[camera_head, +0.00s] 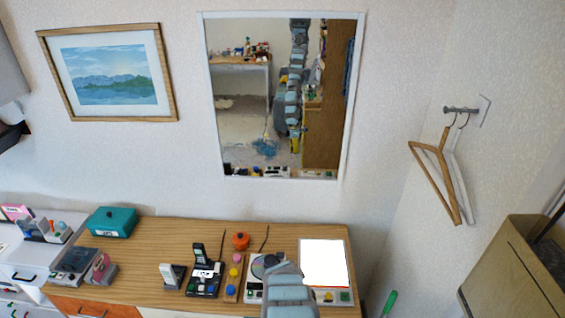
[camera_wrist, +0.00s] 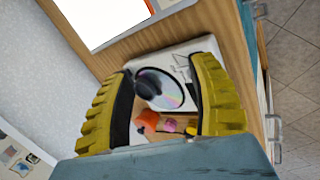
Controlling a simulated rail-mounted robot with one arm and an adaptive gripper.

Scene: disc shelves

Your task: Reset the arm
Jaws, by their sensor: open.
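My gripper (camera_wrist: 165,60) has yellow ribbed fingers spread wide in the wrist view, with nothing held between them. Beyond the fingers is a pale disc player (camera_wrist: 185,55) with a shiny disc (camera_wrist: 170,92) and a dark round part on it. In the head view my grey-blue arm (camera_head: 289,291) reaches over the front of the same player (camera_head: 253,291) and hides part of it. The disc (camera_head: 268,264) shows just behind the arm. The gripper fingers are hidden in the head view.
A wooden counter (camera_head: 160,235) carries a bright white screen (camera_head: 325,262) right of the player. Phones (camera_head: 200,268), an orange pot (camera_head: 240,240) and a teal box (camera_head: 111,221) stand to the left. A mirror (camera_head: 230,130) and hanger (camera_head: 437,175) are on the walls.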

